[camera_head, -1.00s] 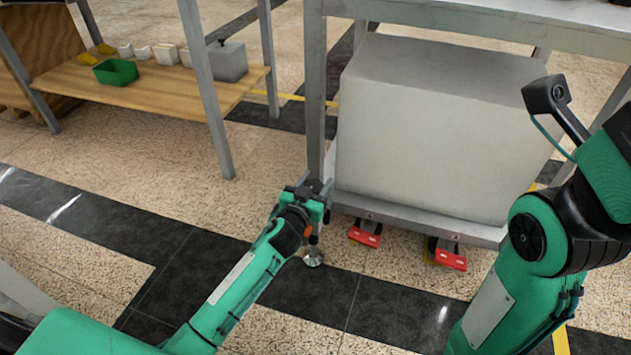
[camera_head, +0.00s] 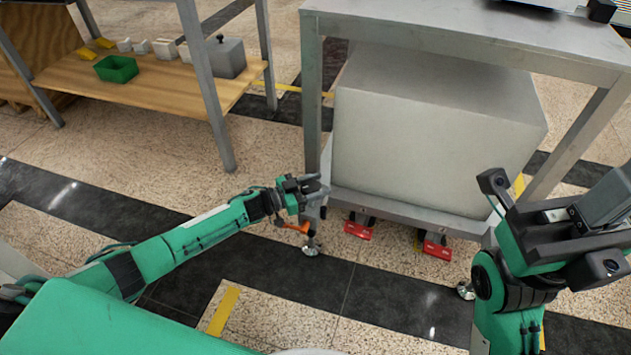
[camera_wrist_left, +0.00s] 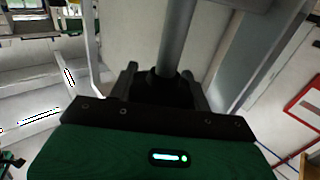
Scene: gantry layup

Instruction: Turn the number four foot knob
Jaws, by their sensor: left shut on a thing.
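My left gripper (camera_head: 318,188) is at the lower end of the metal stand's near leg (camera_head: 312,100), above a round silver foot pad (camera_head: 311,248) on the floor. In the left wrist view, my left gripper's fingers (camera_wrist_left: 162,88) stand on both sides of the base of a grey round post (camera_wrist_left: 176,35). The gripper is shut on the foot knob there, which is mostly hidden by the jaws. No number can be read on it. My right arm (camera_head: 500,290) is at the right, away from this foot; its fingertips cannot be made out.
A large pale block (camera_head: 430,140) sits on the stand's low shelf (camera_head: 400,206). Red brackets (camera_head: 358,230) are under that shelf. Another silver foot (camera_head: 466,291) shows near my right arm. A wooden shelf (camera_head: 150,88) with a green bin (camera_head: 116,69) stands at the left. The floor in front is open.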

